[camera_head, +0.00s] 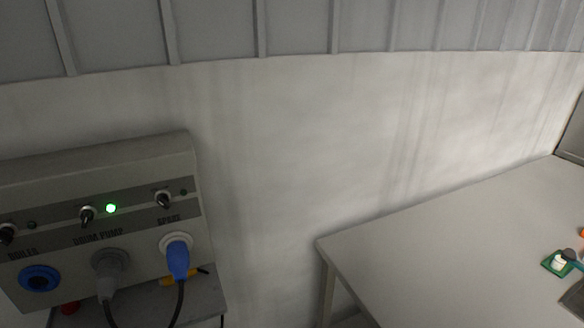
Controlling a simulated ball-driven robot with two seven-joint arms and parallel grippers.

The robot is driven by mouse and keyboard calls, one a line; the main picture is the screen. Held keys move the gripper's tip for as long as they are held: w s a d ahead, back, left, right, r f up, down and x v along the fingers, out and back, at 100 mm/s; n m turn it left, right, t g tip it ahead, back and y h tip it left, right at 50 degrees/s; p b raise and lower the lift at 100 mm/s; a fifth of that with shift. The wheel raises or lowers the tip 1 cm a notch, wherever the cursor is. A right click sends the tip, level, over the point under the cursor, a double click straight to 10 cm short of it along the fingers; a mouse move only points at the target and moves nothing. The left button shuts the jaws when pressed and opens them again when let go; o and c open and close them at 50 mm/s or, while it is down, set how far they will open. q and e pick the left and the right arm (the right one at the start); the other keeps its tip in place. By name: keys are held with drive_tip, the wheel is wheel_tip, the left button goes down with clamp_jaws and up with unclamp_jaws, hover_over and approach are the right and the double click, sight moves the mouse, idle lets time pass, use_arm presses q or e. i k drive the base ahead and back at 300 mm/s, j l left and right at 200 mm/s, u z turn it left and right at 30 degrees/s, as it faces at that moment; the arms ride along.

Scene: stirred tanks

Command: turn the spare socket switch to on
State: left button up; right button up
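The spare socket switch (163,200) is a small toggle at the upper right of a grey socket panel (150,152), in the left of the head view. The small lamp (183,192) beside it is dark. Below the switch, a blue plug (177,262) sits in the spare socket (166,241), with a dark cable hanging from it. The switch's lever seems to point downward, but it is too small to be sure. Neither of my grippers is in view.
The drum pump switch (87,216) has a lit green lamp (111,208) and a grey plug (107,268) below. Another switch (7,234) and an empty-looking blue socket (39,279) are at left. A pale table (420,250) stands at right; bare wall lies between.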

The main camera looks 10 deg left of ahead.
sight(162, 200)
drive_tip(key=u, duration=1.45)
